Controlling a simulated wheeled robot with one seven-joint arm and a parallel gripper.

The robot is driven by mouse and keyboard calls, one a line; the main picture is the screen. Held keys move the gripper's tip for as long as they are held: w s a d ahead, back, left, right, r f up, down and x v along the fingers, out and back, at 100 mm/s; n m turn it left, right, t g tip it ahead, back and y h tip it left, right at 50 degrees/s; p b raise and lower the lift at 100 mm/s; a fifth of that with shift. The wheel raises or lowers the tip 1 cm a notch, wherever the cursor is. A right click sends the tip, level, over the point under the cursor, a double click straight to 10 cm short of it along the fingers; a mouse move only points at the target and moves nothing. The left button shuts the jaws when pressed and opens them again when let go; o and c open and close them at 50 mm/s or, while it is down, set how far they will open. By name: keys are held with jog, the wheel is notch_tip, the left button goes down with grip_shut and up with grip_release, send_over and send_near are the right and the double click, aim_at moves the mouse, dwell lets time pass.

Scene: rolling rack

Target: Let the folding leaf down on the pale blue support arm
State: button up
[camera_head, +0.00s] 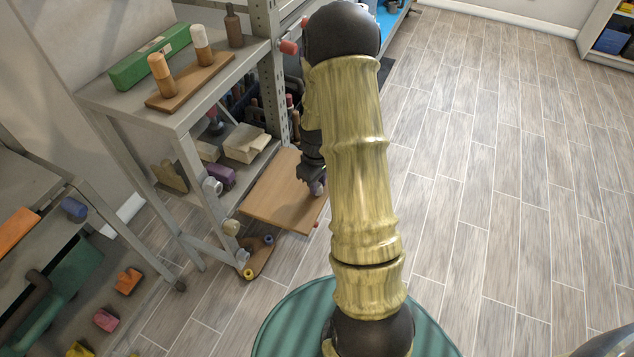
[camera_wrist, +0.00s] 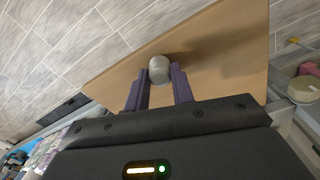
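The folding leaf is a flat wooden board (camera_head: 282,196) on the right end of the grey workbench frame, with its hinge side towards the frame. In the wrist view the leaf (camera_wrist: 225,60) fills the middle and right. A rounded grey knob (camera_wrist: 159,69) stands on it near its outer edge. My gripper (camera_head: 314,182) is at that outer edge. In the wrist view its two dark fingers (camera_wrist: 159,76) flank the knob closely and seem to hold it. I cannot make out a pale blue support arm; the leaf hides most of what lies beneath it.
A grey bench (camera_head: 112,95) left of the leaf carries a green box (camera_head: 150,57) and a wooden block with pegs (camera_head: 190,82). A brown plate with yellow and blue rings (camera_head: 262,256) shows below the leaf. A lower shelf holds several blocks. The floor on the right is clear.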

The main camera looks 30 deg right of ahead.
grip_shut()
jog(key=shift+s+d+f, duration=0.15)
jog(key=shift+s+f, duration=0.1)
jog(key=shift+f, duration=0.55)
jog(key=o, duration=0.7)
grip_release()
jog(key=shift+r, duration=0.2)
notch_tip(320, 180, up, 17)
jog(key=p, duration=0.4)
jog(key=shift+a, duration=0.2)
jog(key=shift+s, duration=0.1)
